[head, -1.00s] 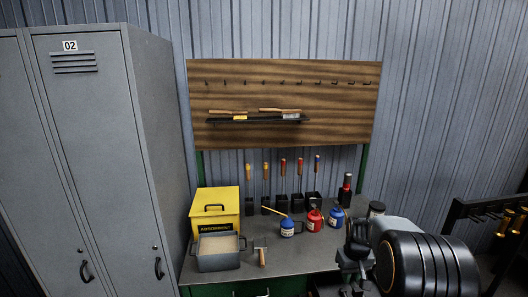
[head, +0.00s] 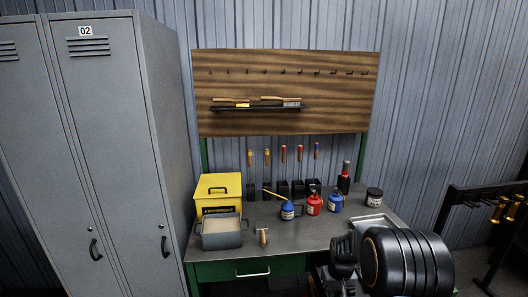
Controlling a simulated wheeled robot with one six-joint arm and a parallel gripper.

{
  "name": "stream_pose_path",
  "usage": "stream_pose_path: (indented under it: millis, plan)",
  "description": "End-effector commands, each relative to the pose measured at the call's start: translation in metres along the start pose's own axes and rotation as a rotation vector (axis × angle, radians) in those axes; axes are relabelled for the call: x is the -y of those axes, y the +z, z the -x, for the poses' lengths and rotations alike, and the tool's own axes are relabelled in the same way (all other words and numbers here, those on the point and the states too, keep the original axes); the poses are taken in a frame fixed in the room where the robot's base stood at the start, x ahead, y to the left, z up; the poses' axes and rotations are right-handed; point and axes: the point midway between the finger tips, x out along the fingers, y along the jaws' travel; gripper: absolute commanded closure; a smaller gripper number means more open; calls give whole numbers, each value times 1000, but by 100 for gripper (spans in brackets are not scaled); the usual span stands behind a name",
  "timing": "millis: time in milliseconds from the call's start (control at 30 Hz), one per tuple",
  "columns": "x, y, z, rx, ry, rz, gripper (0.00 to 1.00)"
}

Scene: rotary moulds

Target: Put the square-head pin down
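I cannot make out the square-head pin in the head view. My gripper (head: 343,258) is low at the right, in front of the workbench (head: 270,239), beside the big black rounded link of my arm. It is dark and small, and its fingers cannot be told apart, so I cannot see whether it holds anything. A shallow metal tray (head: 372,222) lies on the right end of the bench, just behind my gripper and arm.
On the bench stand a yellow box (head: 217,190), a grey bin (head: 221,240), blue and red cans (head: 313,205), a dark jar (head: 374,197) and a small hand tool (head: 263,237). Grey lockers (head: 105,150) stand left; a dark rack (head: 470,200) stands right. The bench's front middle is clear.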

Motion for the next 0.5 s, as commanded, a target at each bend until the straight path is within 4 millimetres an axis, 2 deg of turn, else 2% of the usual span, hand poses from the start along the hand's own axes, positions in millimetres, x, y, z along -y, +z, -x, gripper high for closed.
stream_pose_path:
  millis: [33,233,400,500]
  plan:
    - [8,4,-22,5,-1,0,100]
    - [38,22,-86,6,-1,-20,100]
    - [54,36,-120,2,0,-34,100]
    - [59,40,-130,0,0,-40,100]
